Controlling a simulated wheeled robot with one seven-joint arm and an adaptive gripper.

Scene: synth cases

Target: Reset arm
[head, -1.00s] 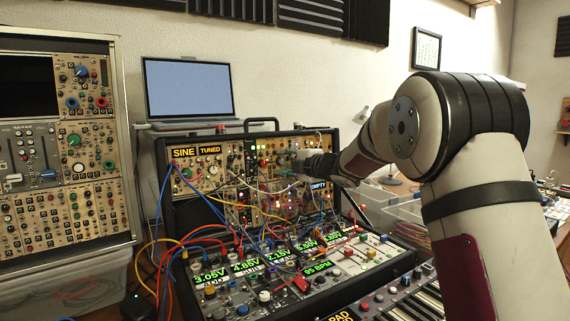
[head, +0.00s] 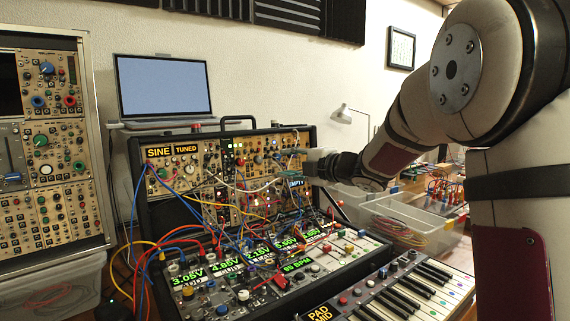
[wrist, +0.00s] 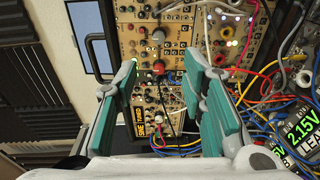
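My gripper (wrist: 165,105) shows in the wrist view with its two teal-padded fingers well apart and nothing between them. Beyond the fingers is the upright panel of the modular synth case (wrist: 160,55), with knobs and a yellow "SINE" display. In the head view my gripper (head: 301,172) is at the right end of that synth case (head: 140,185), in front of its upper panel. Its dark wrist hides part of the case's right edge. I cannot tell from the head view whether the fingertips touch the panel.
A laptop (head: 165,85) stands behind the case. Patch cables (head: 170,245) hang over the front panel. A keyboard (head: 420,290) lies at the front right. Clear bins (head: 405,225) stand under my arm. A tall rack (head: 45,150) is at the left.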

